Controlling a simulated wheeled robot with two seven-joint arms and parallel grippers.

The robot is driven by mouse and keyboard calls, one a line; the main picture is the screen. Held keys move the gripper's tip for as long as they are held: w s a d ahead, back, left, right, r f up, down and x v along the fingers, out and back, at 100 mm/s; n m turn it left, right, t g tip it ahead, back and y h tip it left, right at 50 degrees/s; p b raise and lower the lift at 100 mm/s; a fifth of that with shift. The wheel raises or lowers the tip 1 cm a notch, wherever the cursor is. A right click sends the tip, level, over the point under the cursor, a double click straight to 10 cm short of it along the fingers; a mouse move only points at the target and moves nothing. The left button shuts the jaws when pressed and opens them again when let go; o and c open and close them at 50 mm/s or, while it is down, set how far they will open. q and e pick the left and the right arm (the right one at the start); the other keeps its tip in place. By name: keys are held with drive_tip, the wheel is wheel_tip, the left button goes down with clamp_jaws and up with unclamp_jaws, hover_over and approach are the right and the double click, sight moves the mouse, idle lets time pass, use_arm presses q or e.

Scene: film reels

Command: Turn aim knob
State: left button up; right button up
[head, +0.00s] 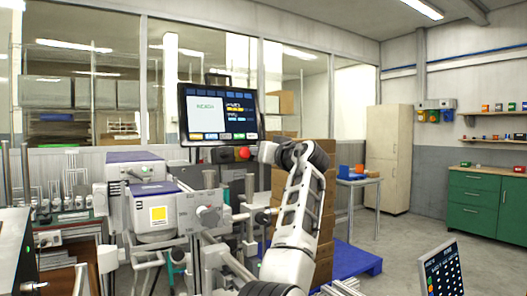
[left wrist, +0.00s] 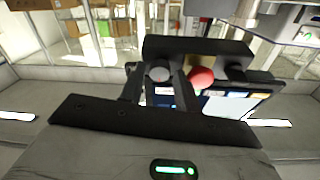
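A dark control box (left wrist: 222,50) carries a round grey knob (left wrist: 158,74) and a red knob or button (left wrist: 203,77). I cannot tell from labels which one is the aim knob. In the left wrist view, which is upside down, my left gripper (left wrist: 158,84) has its two dark fingers apart, one on each side of the grey knob; contact cannot be made out. In the head view the red knob (head: 243,152) shows below the monitor, just left of my left gripper (head: 262,152), whose arm hides the grey knob. My right gripper is out of view.
A monitor (head: 218,111) stands just above the box. A white and blue machine (head: 158,212) with rods fills the left. Stacked cardboard boxes (head: 327,225) on a blue pallet (head: 355,260) stand behind my arm. A tablet-like panel (head: 442,272) is at lower right. Floor beyond is clear.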

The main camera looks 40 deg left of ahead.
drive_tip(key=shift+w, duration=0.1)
use_arm(q)
clamp_jaws()
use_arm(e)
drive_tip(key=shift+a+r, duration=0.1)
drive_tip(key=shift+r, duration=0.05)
use_arm(q)
drive_tip(key=m+t+h+p, duration=0.1)
drive_tip(key=m+p, duration=0.2)
drive_tip(key=m, duration=0.2)
drive_tip(key=m+t+h+p, duration=0.1)
drive_tip(key=m+p, duration=0.2)
drive_tip(key=m, duration=0.3)
drive_tip(key=shift+s+a, duration=0.1)
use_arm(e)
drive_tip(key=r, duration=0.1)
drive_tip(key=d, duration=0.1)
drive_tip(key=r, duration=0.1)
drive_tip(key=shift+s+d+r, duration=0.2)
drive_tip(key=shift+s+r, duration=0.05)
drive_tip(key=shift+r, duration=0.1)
use_arm(q)
drive_tip(key=shift+m, duration=0.3)
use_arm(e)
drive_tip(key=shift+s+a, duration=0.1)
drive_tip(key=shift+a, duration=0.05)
